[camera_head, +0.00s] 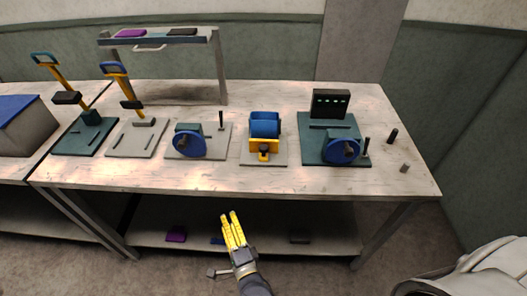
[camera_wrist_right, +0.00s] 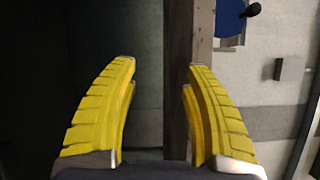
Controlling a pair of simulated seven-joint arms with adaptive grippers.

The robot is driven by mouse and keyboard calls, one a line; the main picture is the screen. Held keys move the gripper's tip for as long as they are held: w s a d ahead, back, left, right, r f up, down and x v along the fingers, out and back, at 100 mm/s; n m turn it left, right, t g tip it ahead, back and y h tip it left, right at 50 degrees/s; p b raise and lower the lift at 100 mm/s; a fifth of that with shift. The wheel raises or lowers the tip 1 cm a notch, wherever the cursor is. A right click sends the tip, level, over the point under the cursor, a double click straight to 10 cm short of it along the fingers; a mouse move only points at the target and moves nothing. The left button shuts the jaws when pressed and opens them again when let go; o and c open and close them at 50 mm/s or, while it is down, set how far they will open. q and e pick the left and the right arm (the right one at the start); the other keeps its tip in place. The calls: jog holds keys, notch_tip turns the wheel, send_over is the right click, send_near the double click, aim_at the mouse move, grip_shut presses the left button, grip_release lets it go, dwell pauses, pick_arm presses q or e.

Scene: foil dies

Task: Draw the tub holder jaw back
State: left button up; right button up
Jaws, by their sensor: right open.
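The tub holder stands on a pale base plate (camera_head: 264,160) near the middle of the workbench. It has a blue tub (camera_head: 264,124) and a yellow jaw (camera_head: 263,147) on its front side, with a dark round part on the jaw. The jaw appears to be against or very close to the tub; I cannot tell the exact gap. My right gripper (camera_head: 232,226) is open and empty, in front of the bench edge and apart from the holder. Its yellow fingers (camera_wrist_right: 160,95) are spread in the right wrist view. My left gripper is not in view.
A blue-wheel fixture (camera_head: 188,141) stands left of the holder, and a green-plated one (camera_head: 320,150) with a dark panel stands right. Two lever devices (camera_head: 90,118) (camera_head: 143,122) are further left. The bench's front edge (camera_head: 240,192) lies between gripper and holder.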

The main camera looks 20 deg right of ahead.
jog(key=d+r+m+t+h, duration=0.1)
jog(key=d+r+m+h, duration=0.2)
jog(key=r+m, duration=0.4)
jog(key=d+r+m+h, duration=0.3)
jog(key=r+m, duration=0.3)
jog(key=r, duration=0.2)
jog(key=m+g+h, duration=0.2)
jog(key=m, duration=0.7)
send_near(264, 151)
jog(key=x, duration=1.1)
jog(key=shift+w+f, duration=0.1)
jog(key=shift+w, duration=0.1)
jog(key=shift+o, duration=0.2)
jog(key=c, duration=1.1)
grip_shut()
